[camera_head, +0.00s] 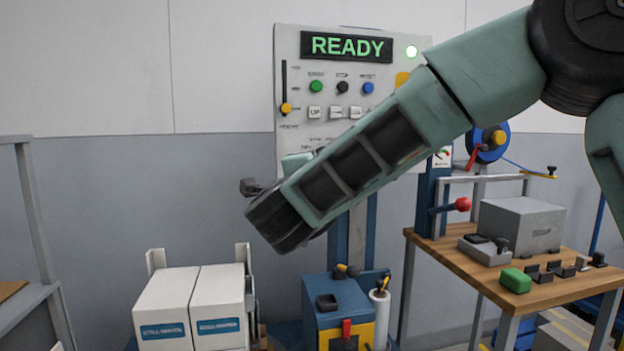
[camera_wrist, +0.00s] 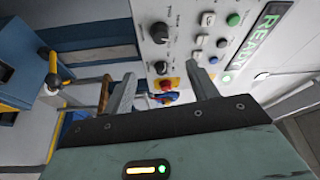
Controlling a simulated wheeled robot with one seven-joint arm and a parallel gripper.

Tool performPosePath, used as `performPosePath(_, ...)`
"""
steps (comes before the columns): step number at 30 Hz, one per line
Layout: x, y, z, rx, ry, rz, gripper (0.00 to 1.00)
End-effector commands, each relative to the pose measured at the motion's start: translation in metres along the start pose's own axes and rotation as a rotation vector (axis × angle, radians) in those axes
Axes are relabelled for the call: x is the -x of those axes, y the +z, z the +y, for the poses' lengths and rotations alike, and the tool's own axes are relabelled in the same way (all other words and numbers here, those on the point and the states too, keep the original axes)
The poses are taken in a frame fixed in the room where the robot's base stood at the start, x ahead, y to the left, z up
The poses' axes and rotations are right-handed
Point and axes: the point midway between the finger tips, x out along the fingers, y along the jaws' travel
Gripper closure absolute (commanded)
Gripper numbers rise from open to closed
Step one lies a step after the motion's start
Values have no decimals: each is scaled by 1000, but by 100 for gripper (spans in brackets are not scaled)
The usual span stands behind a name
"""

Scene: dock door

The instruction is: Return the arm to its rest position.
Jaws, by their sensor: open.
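My arm (camera_head: 375,150) reaches across the head view from the upper right down to the left, in front of the control panel (camera_head: 300,60). My gripper (camera_wrist: 162,88) shows in the wrist view with its two grey fingers apart and nothing between them. Beyond the fingers is the control panel (camera_wrist: 185,15), seen turned on its side, with knobs and a green READY display. The fingers are mostly hidden in the head view behind the arm.
Two white boxes (camera_head: 162,305) stand at lower left. A blue and yellow machine (camera_head: 340,305) stands below the arm. A wooden bench (camera_head: 450,262) at right holds a grey box (camera_head: 522,225), a green block (camera_head: 515,280) and small dark parts. The upper left is clear wall.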

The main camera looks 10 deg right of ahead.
Motion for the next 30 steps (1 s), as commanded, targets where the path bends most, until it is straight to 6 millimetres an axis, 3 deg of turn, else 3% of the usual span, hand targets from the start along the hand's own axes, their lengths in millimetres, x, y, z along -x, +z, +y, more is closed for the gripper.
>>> performPosePath(12,4,1,-1,5,0,-10,42)
performPosePath(17,19,24,-13,89,1,-184,42)
performPosePath(20,48,52,-18,218,3,-408,42)
performPosePath(24,108,80,-8,466,12,-758,42)
performPosePath(27,157,82,9,663,25,-993,42)
performPosePath(30,207,67,33,874,48,-1220,42)
